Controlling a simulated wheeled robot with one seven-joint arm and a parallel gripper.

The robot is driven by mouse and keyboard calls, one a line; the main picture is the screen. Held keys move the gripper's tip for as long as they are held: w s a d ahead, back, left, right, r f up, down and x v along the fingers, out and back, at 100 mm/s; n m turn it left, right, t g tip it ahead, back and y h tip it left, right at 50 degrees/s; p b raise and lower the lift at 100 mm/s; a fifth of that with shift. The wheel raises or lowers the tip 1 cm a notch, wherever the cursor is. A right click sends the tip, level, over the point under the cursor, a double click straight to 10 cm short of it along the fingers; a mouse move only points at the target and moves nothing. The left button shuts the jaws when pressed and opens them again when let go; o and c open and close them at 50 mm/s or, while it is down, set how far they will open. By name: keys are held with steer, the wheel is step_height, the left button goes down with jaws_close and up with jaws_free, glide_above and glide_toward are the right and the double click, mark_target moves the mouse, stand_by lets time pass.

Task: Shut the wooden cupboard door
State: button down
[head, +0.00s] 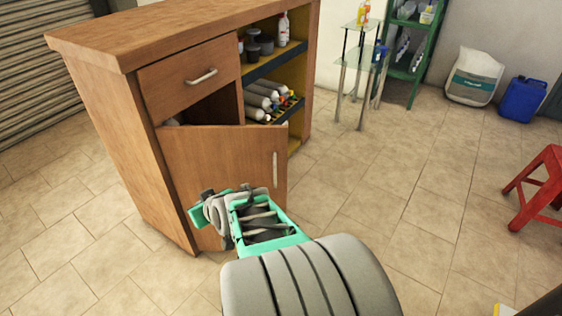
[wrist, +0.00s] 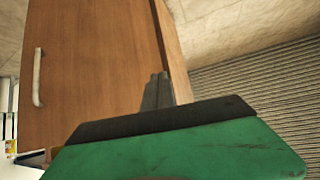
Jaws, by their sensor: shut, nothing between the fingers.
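The wooden cupboard door (head: 225,155) stands ajar below the drawer, hinged at its left side. A dark gap into the cupboard shows above its top edge. Its pale vertical handle (head: 275,169) is near the free right edge. My gripper (head: 222,192) is in front of the door's outer face, at its lower middle. In the wrist view the shut fingers (wrist: 158,90) point towards the door (wrist: 95,70), whose handle (wrist: 37,77) is at the left. The fingers are empty; I cannot tell whether they touch the door. My arm hides the door's lower right part.
The cupboard's drawer (head: 190,78) is shut. Open shelves (head: 272,68) to its right hold bottles and cans. A glass stand (head: 358,60), a green rack (head: 413,45) and a red stool (head: 540,185) stand further right. The tiled floor (head: 400,195) between is clear.

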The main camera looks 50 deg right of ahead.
steer(key=s+d+f+m+t+h+b, duration=0.1)
steer(key=s+d+f+m+t+h, duration=0.15)
steer(key=d, duration=0.65)
steer(key=m+g+h+b, duration=0.2)
steer(key=m+h, duration=0.4)
steer(key=h, duration=0.4)
glide_toward(286, 146)
steer(key=shift+n+t+y, duration=0.35)
steer(key=shift+t, duration=0.1)
steer(key=x, duration=0.3)
steer(key=p+x, duration=0.1)
steer(key=x, duration=0.2)
steer(key=shift+d, duration=0.55)
steer(key=shift+r, duration=0.1)
